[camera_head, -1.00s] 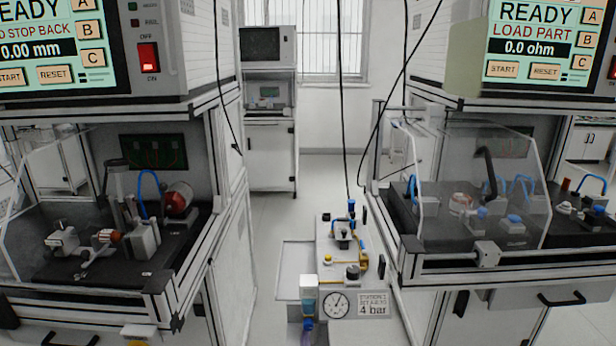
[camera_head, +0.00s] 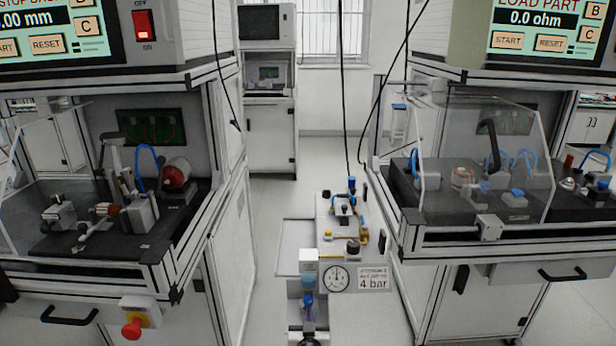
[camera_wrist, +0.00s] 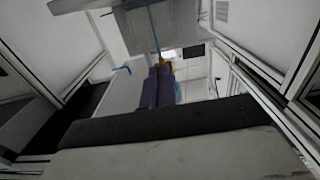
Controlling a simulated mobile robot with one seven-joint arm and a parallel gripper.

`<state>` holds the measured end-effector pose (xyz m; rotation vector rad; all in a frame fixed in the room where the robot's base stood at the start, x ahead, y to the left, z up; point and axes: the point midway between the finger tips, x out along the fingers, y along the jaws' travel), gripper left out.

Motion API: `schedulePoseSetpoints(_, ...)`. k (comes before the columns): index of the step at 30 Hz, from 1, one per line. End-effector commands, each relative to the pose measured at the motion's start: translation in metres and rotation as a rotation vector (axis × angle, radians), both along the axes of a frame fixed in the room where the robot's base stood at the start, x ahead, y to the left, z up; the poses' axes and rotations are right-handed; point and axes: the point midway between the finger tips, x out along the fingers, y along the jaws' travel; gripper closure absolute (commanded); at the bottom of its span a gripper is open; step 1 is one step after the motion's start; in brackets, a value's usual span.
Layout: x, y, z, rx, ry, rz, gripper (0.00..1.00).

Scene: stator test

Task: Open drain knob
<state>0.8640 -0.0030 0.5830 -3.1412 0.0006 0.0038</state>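The air unit has a bowl (camera_head: 308,304) of blue-purple tint hanging below a white and light-blue head (camera_head: 308,265), left of a round gauge (camera_head: 336,278) and a "4 bar" label (camera_head: 373,278). A dark round knob (camera_head: 309,341) shows under the bowl, partly cut off by the bottom edge. In the wrist view a blurred purple upright shape (camera_wrist: 157,86) may be the bowl. My gripper is not visible in the head view. In the wrist view a pale block with a dark edge (camera_wrist: 185,130) fills the bottom and may be part of it; its fingers cannot be made out clearly.
A bench panel (camera_head: 347,228) with fittings and another black knob stands behind the gauge. Test stations flank it, the left with a red emergency button (camera_head: 131,328), the right with a clear guard (camera_head: 480,165). Cables hang from above.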

Motion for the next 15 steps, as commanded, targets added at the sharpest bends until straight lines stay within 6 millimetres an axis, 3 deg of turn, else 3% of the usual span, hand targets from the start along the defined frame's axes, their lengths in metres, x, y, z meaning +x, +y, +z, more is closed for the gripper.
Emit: schedulePoseSetpoints(15, 0.0011, -0.0045, 0.0049, 0.0, -0.013, -0.001, 1.0)
